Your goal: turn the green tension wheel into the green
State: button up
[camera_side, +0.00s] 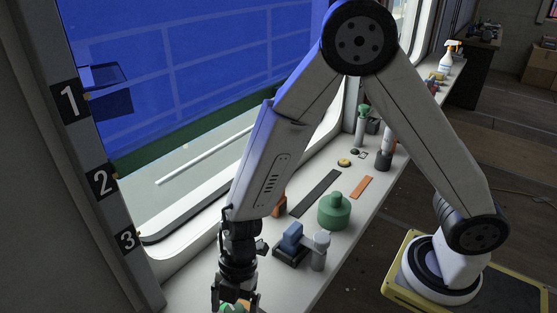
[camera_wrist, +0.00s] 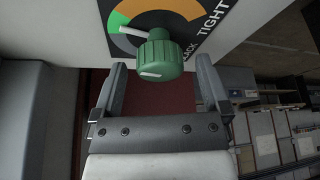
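The green tension wheel (camera_wrist: 158,56) is a ribbed knob with a white mark on its face, in the upper middle of the wrist view. Behind it is a dark dial (camera_wrist: 185,14) with green and orange bands and the word TIGHT; another word is partly hidden. My gripper (camera_wrist: 160,68) is open, one finger on each side of the wheel, with visible gaps. In the side view, my gripper (camera_side: 235,296) is at the bottom edge, with green and orange bits between its fingers.
A narrow white sill (camera_side: 305,277) runs beside the window. On it are a blue-and-grey clamp-like device (camera_side: 291,238), a green round canister (camera_side: 334,211), a dark strip (camera_side: 315,193) and an orange strip (camera_side: 361,187). A spray bottle (camera_side: 449,56) stands at the far end.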

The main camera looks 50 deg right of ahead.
jog(key=shift+r, duration=0.15)
jog(key=v, duration=0.7)
jog(key=shift+r, duration=0.25)
dwell(0.3)
jog(key=shift+w+d, duration=0.15)
jog(key=shift+w, duration=0.05)
jog(key=w+d+r+m+t+h, duration=0.1)
jog(key=w+d+r+m+t, duration=0.4)
jog(key=w+d+m+t, duration=0.5)
jog(key=s+d+m+g+h, duration=0.1)
jog(key=s+d+m, duration=0.2)
jog(key=s+d+f+m+g+h, duration=0.1)
jog(key=s+d+m+g, duration=0.1)
jog(key=s+d+m, duration=0.1)
jog(key=s+d+m+g+h, duration=0.1)
jog(key=s+d+m+g, duration=0.1)
jog(key=s+d+m, duration=0.2)
jog(key=shift+s+f+m+h, duration=0.2)
jog(key=shift+f+m+h, duration=0.1)
jog(key=shift+f, duration=0.05)
jog(key=shift+s+f+m+g, duration=0.1)
jog(key=shift+s+m+g, duration=0.45)
jog(key=shift+s, duration=0.35)
